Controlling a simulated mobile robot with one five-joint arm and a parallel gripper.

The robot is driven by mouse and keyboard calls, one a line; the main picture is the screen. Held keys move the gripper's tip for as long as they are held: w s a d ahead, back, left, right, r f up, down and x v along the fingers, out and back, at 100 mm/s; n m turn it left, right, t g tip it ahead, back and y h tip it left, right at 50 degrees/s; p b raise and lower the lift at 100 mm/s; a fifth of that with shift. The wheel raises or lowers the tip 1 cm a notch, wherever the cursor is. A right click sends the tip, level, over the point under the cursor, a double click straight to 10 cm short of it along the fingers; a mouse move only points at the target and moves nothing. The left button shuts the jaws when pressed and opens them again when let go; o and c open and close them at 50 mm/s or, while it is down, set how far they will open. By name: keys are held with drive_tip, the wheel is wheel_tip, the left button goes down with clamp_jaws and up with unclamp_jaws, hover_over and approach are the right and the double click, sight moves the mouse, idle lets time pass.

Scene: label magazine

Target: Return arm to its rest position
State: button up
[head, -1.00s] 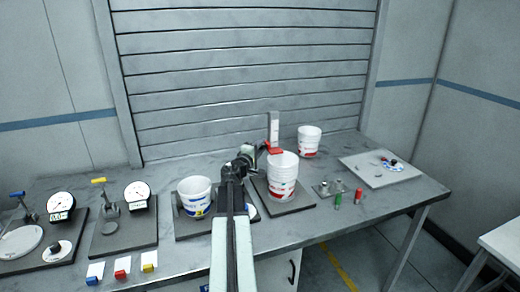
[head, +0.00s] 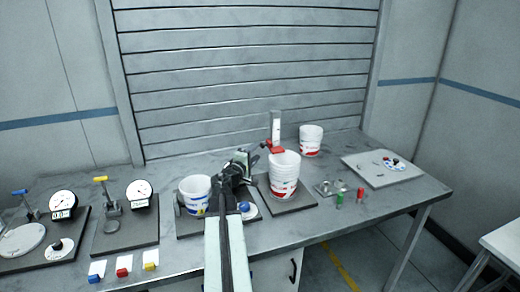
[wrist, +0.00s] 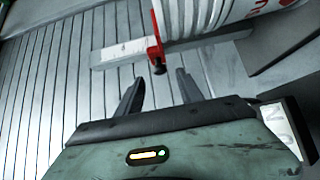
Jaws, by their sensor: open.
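My arm reaches up the middle of the head view over the workbench. My gripper (head: 250,161) is above the bench, between the white bucket with blue print (head: 195,190) and the tall white bucket with red print (head: 285,184). In the wrist view my gripper (wrist: 160,88) shows two dark fingers spread apart with nothing between them. Just beyond the fingertips is a red clamp piece (wrist: 156,45) on a pale upright post (wrist: 120,52), with the side of the red-print bucket (wrist: 205,15) beside it.
A smaller white bucket (head: 311,140) stands behind at the right. Gauge stations (head: 62,205) and coloured blocks (head: 123,272) are at the left. Red and green cylinders (head: 339,200) and a pale board (head: 381,169) lie at the right. The slatted wall (head: 250,70) closes off the back.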

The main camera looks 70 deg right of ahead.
drive_tip(key=shift+a, duration=0.55)
